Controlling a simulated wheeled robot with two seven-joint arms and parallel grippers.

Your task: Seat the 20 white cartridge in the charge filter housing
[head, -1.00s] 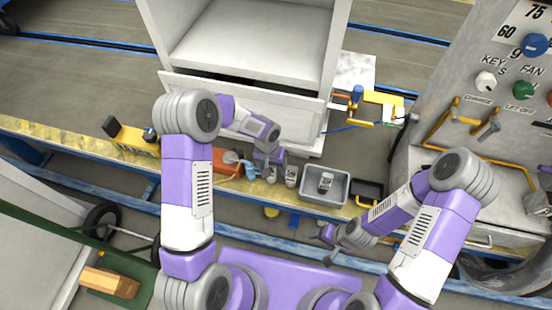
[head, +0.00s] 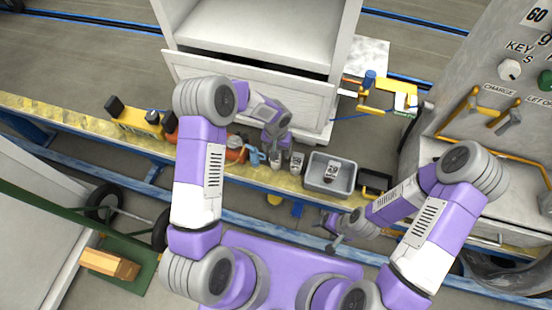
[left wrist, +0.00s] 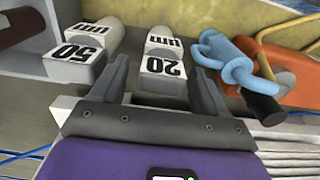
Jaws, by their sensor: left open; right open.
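The 20 white cartridge (left wrist: 163,60) stands beside another white cartridge marked 50 (left wrist: 82,50) in the left wrist view. My left gripper (left wrist: 163,82) is open, its fingers apart around the near side of the 20 cartridge; I cannot tell whether they touch it. In the head view, the 20 cartridge (head: 277,158) is partly hidden under my left gripper, with the 50 cartridge (head: 297,162) to its right. My right gripper (head: 334,236) is open and empty in front of the bench. I cannot surely make out the charge filter housing; yellow pipework (head: 482,112) sits below the CHARGE label.
A blue tool (left wrist: 228,62) with a black end lies right of the 20 cartridge, near an orange thing (left wrist: 290,75). A grey bin (head: 316,184) holds a small item. A dark tray (head: 376,181) is beside it. A white cabinet (head: 240,80) stands behind the bench.

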